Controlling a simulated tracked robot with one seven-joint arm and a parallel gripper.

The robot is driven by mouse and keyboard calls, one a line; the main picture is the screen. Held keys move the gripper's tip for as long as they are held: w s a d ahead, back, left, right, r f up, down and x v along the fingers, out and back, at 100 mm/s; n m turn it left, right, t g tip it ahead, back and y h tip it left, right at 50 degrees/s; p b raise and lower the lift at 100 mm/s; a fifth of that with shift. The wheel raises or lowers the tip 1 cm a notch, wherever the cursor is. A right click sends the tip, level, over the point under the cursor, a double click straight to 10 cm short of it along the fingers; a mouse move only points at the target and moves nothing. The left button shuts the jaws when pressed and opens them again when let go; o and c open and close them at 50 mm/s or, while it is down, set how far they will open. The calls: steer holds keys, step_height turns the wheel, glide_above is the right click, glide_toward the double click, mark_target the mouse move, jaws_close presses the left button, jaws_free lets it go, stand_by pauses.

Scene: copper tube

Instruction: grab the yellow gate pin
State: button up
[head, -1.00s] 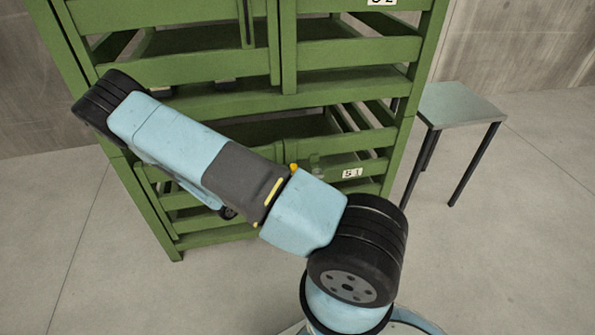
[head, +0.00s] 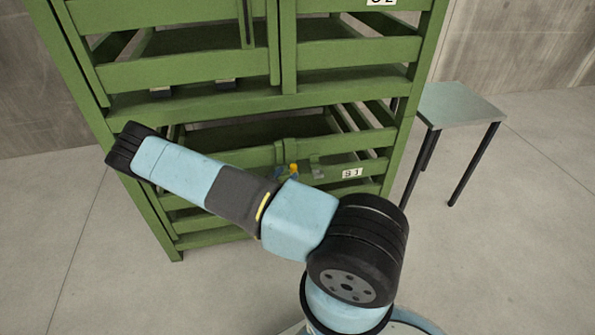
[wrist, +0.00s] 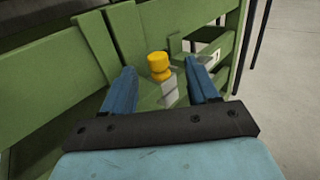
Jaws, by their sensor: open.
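The yellow gate pin (wrist: 159,66) stands at the green rack's gate and shows between and beyond my gripper's fingertips in the wrist view. Its yellow top also shows in the head view (head: 294,168), just above my arm. My gripper (wrist: 164,80) is open, with its two blue fingers apart on either side of the pin's line and nothing between them. I cannot tell how far the tips are from the pin. In the head view a bit of blue shows beside the pin, and the rest of the gripper is hidden behind my arm.
The green rack (head: 190,103) has slatted gates and a lower bay labelled S1 (head: 352,173). Its rails and posts stand close around the pin. A small table (head: 455,104) stands to the right. The concrete floor (head: 480,240) is clear at front right.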

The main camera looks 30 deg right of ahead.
mark_target(292, 168)
steer(key=shift+x, duration=3.15)
steer(key=shift+f, duration=0.1)
steer(key=c, duration=1)
